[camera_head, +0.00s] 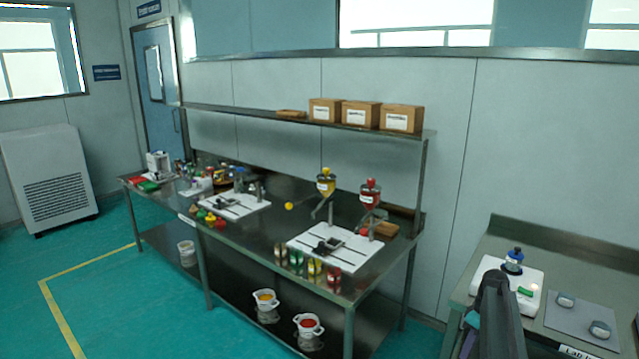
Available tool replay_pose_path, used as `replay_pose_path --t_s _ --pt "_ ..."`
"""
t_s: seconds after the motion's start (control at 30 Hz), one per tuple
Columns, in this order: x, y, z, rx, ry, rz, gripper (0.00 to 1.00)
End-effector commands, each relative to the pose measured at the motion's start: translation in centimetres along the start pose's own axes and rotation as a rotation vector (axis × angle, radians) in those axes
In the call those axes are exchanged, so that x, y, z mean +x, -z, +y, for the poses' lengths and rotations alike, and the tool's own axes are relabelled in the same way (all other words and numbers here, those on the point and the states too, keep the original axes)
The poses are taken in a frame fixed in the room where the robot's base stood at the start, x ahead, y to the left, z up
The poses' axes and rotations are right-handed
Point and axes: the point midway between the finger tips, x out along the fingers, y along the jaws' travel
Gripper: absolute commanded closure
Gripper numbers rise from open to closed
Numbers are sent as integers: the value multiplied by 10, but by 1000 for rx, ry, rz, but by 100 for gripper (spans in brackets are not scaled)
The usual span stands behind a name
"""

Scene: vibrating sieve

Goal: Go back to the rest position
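A dark grey part of my own arm rises from the bottom edge at the lower right, in front of the right-hand bench. My gripper and its fingertips cannot be made out, so whether it holds anything does not show. Behind the arm, a white device (531,278) stands on the right-hand bench (463,292). The arm hides part of the device's front left.
A long steel bench (262,234) with white boards, funnels, jars and a shelf (270,118) of boxes stands left of centre. A grey mat (584,325) with two small items lies right of the white device. Green floor (130,300) is clear at the left front.

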Motion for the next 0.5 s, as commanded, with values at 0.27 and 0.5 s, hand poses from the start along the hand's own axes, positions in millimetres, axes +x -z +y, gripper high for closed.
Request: replay_pose_path --t_s 0.27,0.5 --pt "114 23 -76 -55 85 -85 100" --pt "197 24 -143 -64 137 -162 100"
